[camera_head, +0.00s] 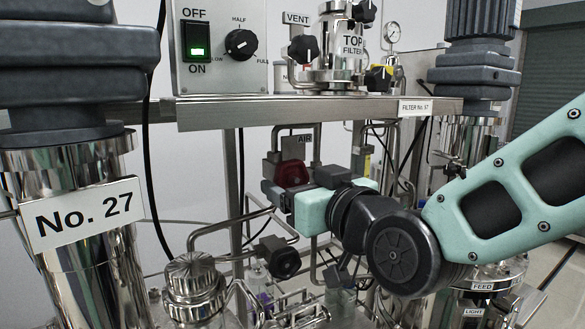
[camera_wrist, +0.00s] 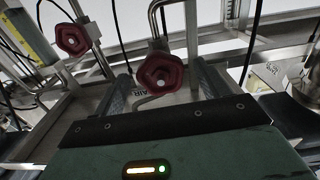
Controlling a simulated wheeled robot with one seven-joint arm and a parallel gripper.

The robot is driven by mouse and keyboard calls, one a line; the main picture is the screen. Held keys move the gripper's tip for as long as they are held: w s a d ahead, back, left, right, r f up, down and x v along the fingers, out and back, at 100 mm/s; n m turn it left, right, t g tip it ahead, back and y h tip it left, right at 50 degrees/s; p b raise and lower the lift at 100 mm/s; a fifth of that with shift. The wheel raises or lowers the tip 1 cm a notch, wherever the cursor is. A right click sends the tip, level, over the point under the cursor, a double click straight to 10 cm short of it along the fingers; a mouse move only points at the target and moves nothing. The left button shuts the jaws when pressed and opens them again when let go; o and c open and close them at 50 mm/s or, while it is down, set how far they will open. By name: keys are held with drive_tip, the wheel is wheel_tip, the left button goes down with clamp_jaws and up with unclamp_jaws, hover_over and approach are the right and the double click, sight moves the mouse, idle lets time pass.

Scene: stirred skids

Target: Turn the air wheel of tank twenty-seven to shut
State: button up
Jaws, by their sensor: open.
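A dark red air wheel (camera_head: 291,174) sits below a small plate marked AIR (camera_head: 305,138), under the steel shelf. The tank marked No. 27 (camera_head: 84,213) stands at the left in the head view. My gripper (camera_head: 276,192) is at the wheel, its fingers partly hiding the wheel's lower side. In the wrist view the red five-lobed wheel (camera_wrist: 160,73) lies between the two spread fingers of my gripper (camera_wrist: 163,78), with visible gaps at both sides. I cannot tell how deep the wheel sits between them.
A second red wheel (camera_wrist: 72,38) shows at upper left in the wrist view. A black knob (camera_head: 285,262) on a bent pipe is below my gripper. The shelf (camera_head: 300,112) runs just above, carrying a switch box (camera_head: 218,45) and a top filter (camera_head: 343,50).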

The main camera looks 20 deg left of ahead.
drive_tip(key=shift+p+x, duration=0.35)
drive_tip(key=shift+x, duration=0.8)
drive_tip(key=c, duration=1)
drive_tip(key=shift+o, duration=0.2)
